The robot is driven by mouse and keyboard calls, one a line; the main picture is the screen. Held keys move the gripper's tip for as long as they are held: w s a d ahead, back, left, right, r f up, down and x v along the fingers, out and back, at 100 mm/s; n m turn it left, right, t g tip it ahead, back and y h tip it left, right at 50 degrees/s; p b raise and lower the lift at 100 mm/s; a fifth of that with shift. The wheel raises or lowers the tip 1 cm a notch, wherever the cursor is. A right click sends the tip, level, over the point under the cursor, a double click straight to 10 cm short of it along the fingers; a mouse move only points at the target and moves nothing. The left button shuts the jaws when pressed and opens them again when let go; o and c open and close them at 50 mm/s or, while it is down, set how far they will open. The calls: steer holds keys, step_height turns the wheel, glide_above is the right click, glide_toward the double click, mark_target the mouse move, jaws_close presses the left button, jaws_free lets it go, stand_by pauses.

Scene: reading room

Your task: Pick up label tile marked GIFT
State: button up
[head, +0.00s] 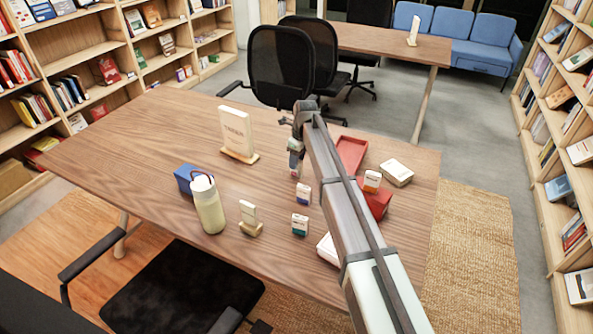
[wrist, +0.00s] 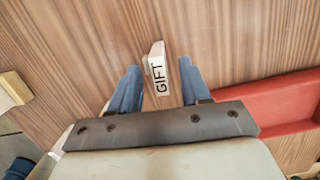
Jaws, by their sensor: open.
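The label tile marked GIFT (wrist: 158,76) is a small white block with black letters, on the wooden table in the wrist view. My gripper (wrist: 159,88) is open, with one blue finger on each side of the tile. A gap shows between the tile and each finger, and I see no grip on it. In the head view my gripper (head: 296,158) is over the middle of the table (head: 130,135). I cannot make out the GIFT lettering there.
A red tray (head: 352,152) lies right of my gripper; its edge also shows in the wrist view (wrist: 270,105). Small label blocks (head: 300,225), a pale bottle (head: 207,204), a blue box (head: 186,178), a white sign (head: 235,132) and a red box (head: 378,203) stand around. The table's left is clear.

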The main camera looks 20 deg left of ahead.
steer(key=shift+a+f, duration=0.1)
steer(key=shift+f, duration=0.5)
jaws_close()
